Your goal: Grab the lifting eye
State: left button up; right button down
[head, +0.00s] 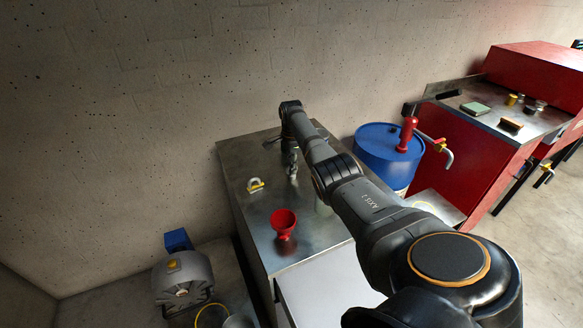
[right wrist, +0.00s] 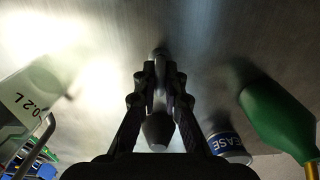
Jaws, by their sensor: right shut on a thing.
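My right gripper (head: 292,174) points down over the metal bench top, in the middle of the head view. In the right wrist view its fingers (right wrist: 160,100) are closed around a grey metal piece (right wrist: 156,131) with a rounded, tapered end. The fingers hide much of this piece, and I cannot tell from its visible part whether it is the lifting eye. A small yellow and pale loop-shaped thing (head: 255,185) lies on the bench left of the right gripper, apart from it. My left gripper is not in view.
A red funnel (head: 284,222) stands on the bench (head: 241,160). A blue drum (head: 383,158) stands right of the bench.

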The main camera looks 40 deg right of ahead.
notch_tip(320, 180, up, 10)
jog(key=shift+b, duration=0.45)
